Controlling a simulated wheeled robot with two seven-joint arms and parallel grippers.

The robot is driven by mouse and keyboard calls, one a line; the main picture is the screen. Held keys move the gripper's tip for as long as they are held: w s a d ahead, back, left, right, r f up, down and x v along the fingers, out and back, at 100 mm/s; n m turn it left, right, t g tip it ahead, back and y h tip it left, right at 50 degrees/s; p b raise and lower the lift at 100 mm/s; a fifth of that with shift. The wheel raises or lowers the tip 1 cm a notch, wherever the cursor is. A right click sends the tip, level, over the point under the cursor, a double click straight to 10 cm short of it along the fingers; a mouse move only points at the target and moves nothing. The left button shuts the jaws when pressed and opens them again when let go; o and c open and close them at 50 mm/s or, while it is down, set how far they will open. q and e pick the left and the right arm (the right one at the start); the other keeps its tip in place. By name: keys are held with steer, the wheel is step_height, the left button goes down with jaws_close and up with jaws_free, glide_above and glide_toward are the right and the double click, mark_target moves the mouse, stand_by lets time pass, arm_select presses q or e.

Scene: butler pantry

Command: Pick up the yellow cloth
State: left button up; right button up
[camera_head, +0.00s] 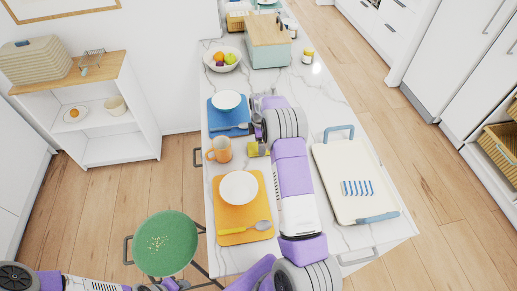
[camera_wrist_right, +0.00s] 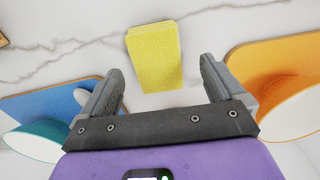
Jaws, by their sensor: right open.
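The yellow cloth (camera_wrist_right: 155,55) is a small folded stack lying flat on the white marble counter. In the head view the cloth (camera_head: 258,150) shows only in part, beside the orange mug (camera_head: 219,150), with my right arm over its right side. My right gripper (camera_wrist_right: 161,76) is open and empty above the counter.
A blue mat with a bowl (camera_head: 226,100) and an orange mat with a bowl (camera_head: 239,187) lie on either side of the cloth. A green stool (camera_head: 165,243) stands left of the counter.

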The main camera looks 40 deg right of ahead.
steer(key=f, duration=0.4)
steer(key=shift+w+a, duration=0.15)
steer(key=shift+w, duration=0.15)
steer(key=c, duration=1.1)
